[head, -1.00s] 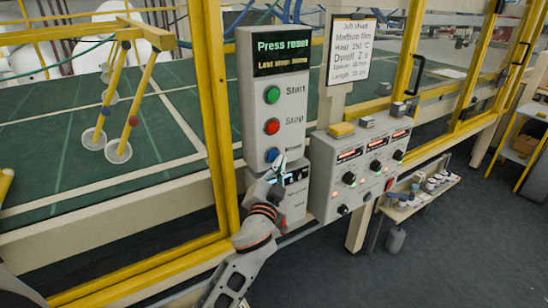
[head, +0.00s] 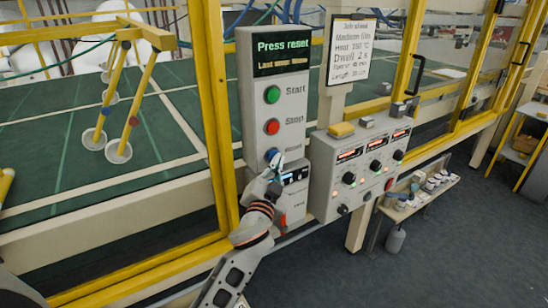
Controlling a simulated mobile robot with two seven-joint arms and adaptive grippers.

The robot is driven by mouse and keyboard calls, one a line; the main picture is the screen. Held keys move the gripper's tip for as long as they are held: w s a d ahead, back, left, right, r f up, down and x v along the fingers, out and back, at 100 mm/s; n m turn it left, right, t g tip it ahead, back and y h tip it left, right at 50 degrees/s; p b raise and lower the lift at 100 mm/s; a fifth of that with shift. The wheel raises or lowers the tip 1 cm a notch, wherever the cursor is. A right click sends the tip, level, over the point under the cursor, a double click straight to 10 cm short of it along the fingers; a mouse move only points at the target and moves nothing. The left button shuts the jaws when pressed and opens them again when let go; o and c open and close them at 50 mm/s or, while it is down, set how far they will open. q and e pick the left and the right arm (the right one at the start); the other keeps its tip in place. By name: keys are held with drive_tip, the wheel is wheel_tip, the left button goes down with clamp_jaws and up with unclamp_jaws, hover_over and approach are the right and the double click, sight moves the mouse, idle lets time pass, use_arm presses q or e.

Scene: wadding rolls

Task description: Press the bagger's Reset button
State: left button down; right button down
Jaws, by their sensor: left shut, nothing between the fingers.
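The grey control box (head: 255,110) stands upright in the middle of the head view. Its screen (head: 283,55) reads "Press reset" in green, with a smaller line below. A green Start button (head: 272,95) and a red Stop button (head: 272,127) sit on its front. The blue button (head: 271,154) is below them, its label partly blurred. My left gripper (head: 278,163) is shut and empty, its fingertips at the lower right edge of the blue button. I cannot tell if they touch it. The gripper hides part of the box's lower front. My right gripper is not in view.
A second grey panel (head: 335,195) with knobs and red displays stands close to the right. A job sheet (head: 350,50) hangs above it. Yellow frame posts (head: 216,110) stand left of the control box. A small shelf (head: 415,200) with containers is at the right.

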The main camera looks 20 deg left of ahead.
use_arm(q)
drive_tip(key=shift+w+a, duration=0.2)
drive_tip(key=shift+a, duration=0.1)
idle(0.6)
drive_tip(key=shift+d, duration=0.1)
drive_tip(key=shift+s+d, duration=0.55)
drive_tip(key=shift+d, duration=0.05)
drive_tip(key=s+d, duration=0.1)
drive_tip(key=d, duration=0.1)
drive_tip(key=s+d+b, duration=0.1)
drive_tip(key=s+d, duration=0.1)
idle(0.6)
drive_tip(key=shift+f, duration=0.1)
idle(0.5)
